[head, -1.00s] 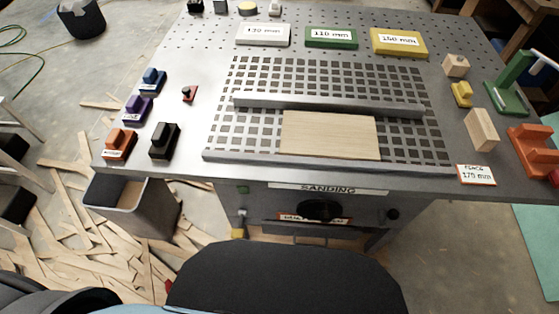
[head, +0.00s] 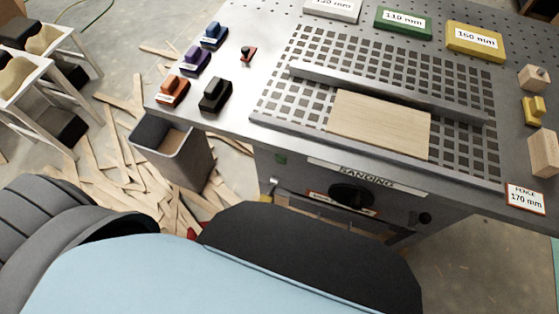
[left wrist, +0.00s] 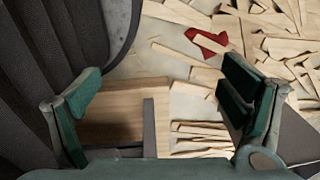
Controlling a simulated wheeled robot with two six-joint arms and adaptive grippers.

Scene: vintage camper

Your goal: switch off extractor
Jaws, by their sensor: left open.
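The sanding table (head: 235,100) fills the upper right of the head view. A small red-and-black part (head: 248,53) sits on the tabletop. I cannot tell which of these, if any, is the extractor switch. My left gripper (left wrist: 162,100) shows in the left wrist view, open and empty, with dark green pads, above wood scraps. It is not visible in the head view. My right gripper is in neither view.
Orange (head: 173,91), purple (head: 195,61), blue (head: 214,34) and black (head: 215,95) blocks stand at the table's left. A board (head: 378,122) lies by the fence. A grey bin (head: 172,150), wood scraps (head: 120,150) and white stools (head: 38,65) occupy the left side.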

